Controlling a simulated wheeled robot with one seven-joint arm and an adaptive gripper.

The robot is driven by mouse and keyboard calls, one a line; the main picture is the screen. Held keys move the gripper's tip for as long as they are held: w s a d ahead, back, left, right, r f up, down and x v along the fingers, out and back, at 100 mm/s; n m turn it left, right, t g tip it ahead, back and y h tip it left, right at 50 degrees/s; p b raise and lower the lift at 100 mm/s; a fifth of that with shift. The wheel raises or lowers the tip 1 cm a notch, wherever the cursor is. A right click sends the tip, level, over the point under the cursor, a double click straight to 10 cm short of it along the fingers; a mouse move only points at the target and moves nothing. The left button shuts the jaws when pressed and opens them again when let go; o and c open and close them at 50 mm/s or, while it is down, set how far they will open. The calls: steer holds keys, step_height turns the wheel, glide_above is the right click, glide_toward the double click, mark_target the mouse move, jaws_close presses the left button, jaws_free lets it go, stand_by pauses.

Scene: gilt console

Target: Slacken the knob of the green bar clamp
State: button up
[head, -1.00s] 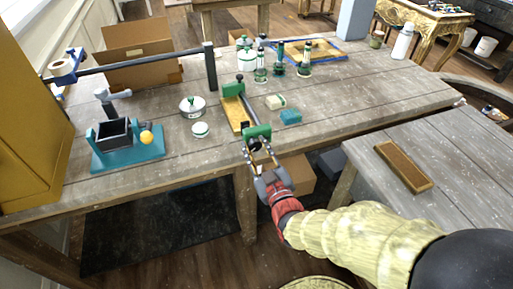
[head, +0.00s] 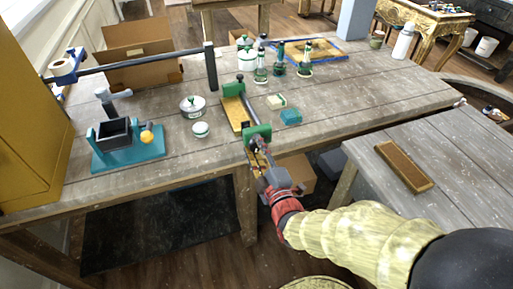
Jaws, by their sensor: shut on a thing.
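The green bar clamp (head: 257,132) lies near the front edge of the wooden table, with one green jaw at the back, a grey bar and a green jaw at the front. A yellowish board (head: 235,115) lies beside the bar. My gripper (head: 260,155) is at the clamp's front end, just past the table edge, with its fingers closed together there. The knob is hidden by the fingers, which are shut around the spot where it sits.
A teal-based device with a black box (head: 128,152) and a lidded pot (head: 192,106) stand to the left. A brown framed panel (head: 404,166) lies on the lower right table.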

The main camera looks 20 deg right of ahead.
steer(key=shift+w+r+n, duration=0.1)
steer(key=shift+r+n, duration=0.1)
steer(key=shift+n, duration=0.3)
steer(key=o, duration=0.7)
steer(key=shift+c, duration=0.2)
steer(key=o, duration=0.5)
steer(key=shift+f, duration=0.15)
steer(key=s, duration=0.7)
steer(key=shift+s, duration=0.25)
